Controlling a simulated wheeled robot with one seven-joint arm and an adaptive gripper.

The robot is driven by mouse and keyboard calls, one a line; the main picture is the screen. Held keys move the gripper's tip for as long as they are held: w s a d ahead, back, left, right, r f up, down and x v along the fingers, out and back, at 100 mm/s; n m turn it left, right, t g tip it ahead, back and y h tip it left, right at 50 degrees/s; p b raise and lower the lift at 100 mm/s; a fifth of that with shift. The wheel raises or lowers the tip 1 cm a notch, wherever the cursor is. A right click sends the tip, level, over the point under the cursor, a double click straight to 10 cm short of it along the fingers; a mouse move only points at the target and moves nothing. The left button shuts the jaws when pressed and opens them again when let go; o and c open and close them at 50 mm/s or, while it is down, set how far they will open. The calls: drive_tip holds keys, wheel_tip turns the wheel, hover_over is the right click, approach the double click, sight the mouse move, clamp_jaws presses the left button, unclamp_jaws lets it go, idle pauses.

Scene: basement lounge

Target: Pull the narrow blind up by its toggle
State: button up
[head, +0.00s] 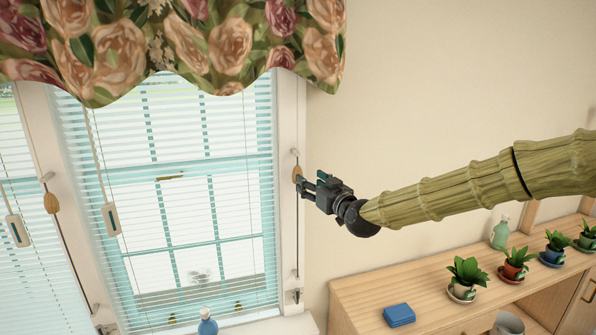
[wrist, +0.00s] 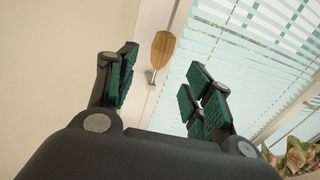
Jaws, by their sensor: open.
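A white slatted blind (head: 190,130) hangs lowered over the middle window. Another blind (head: 30,215) at the left is cut by the picture edge, so I cannot compare their widths. A wooden toggle (head: 297,173) is on a cord along the right window post. A second wooden toggle (head: 51,203) is on the left post. My gripper (head: 303,184) is open beside the right toggle. In the wrist view, the wooden toggle (wrist: 163,48) shows in the gap between the open fingers (wrist: 162,70), slightly past the tips. I see no finger closed on it.
Pale pull handles (head: 111,219) (head: 17,230) hang on cords before the blinds. A floral valance (head: 180,45) hangs above. A wooden cabinet (head: 365,290) at lower right carries potted plants (head: 467,278), a blue block (head: 398,314) and a green bottle (head: 500,232). A blue bottle (head: 207,323) stands near the sill.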

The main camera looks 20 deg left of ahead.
sight(298, 173)
drive_tip(key=p+x, duration=0.3)
drive_tip(key=x, duration=0.5)
drive_tip(key=shift+w+a+p, duration=0.25)
drive_tip(key=shift+a+p, duration=0.05)
drive_tip(key=shift+p, duration=0.1)
drive_tip(key=shift+f, duration=0.1)
clamp_jaws()
